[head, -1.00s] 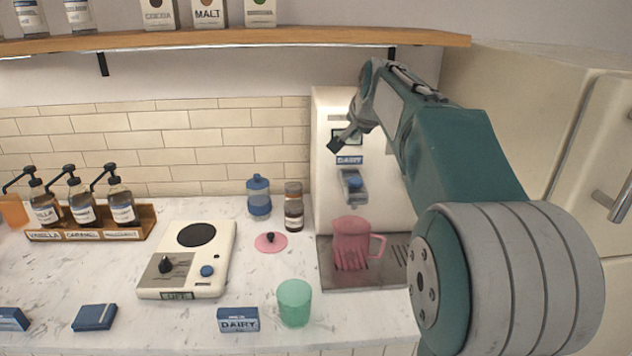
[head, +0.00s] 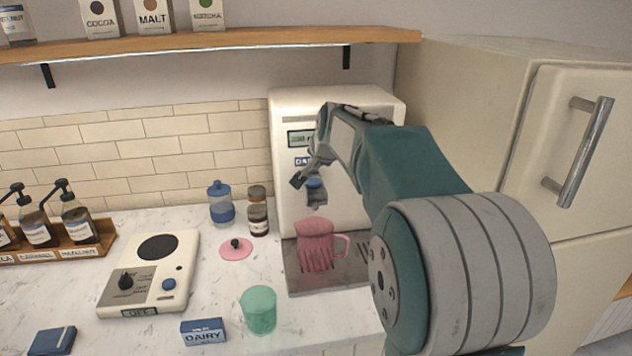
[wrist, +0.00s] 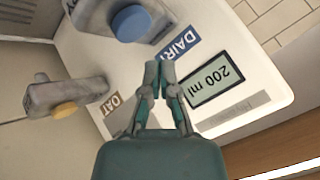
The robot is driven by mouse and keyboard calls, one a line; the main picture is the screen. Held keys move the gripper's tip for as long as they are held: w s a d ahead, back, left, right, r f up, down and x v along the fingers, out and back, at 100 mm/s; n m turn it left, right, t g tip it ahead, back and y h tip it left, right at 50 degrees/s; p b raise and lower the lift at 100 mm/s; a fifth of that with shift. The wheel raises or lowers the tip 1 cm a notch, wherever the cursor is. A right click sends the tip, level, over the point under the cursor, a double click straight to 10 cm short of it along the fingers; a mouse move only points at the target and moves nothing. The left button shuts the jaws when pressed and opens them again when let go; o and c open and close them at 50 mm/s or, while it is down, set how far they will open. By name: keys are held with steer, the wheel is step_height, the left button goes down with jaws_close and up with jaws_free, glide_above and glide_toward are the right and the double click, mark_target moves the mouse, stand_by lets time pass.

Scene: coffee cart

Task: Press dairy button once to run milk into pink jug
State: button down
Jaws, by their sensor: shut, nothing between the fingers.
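The cream milk dispenser (head: 335,110) stands at the back right of the counter. Its blue dairy button (head: 315,184) is on the front and also shows at the top of the wrist view (wrist: 130,22), near the DAIRY label (wrist: 177,47). My gripper (head: 298,181) is shut and empty in front of the machine, just left of the blue button in the head view. In the wrist view its fingertips (wrist: 159,72) lie below the button and label; they look apart from the button. The pink jug (head: 314,246) stands upright on the drip tray (head: 300,284) under the dairy outlet. Its contents are unclear.
An OAT outlet with a yellow button (wrist: 65,110) is beside the dairy one. The display (wrist: 208,80) reads 200 ml. A shelf (head: 200,44) runs above.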

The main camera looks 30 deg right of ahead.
mark_target(314, 183)
steer(key=shift+f, duration=0.5)
steer(key=shift+a+f, duration=0.15)
steer(key=shift+f, duration=0.05)
steer(key=shift+a+f, duration=0.15)
steer(key=shift+a, duration=0.35)
steer(key=shift+d, duration=0.4)
steer(key=shift+a, duration=0.25)
steer(key=shift+d, duration=0.1)
steer(key=shift+f, duration=0.1)
steer(key=shift+s+f, duration=0.1)
steer(key=shift+f, duration=0.15)
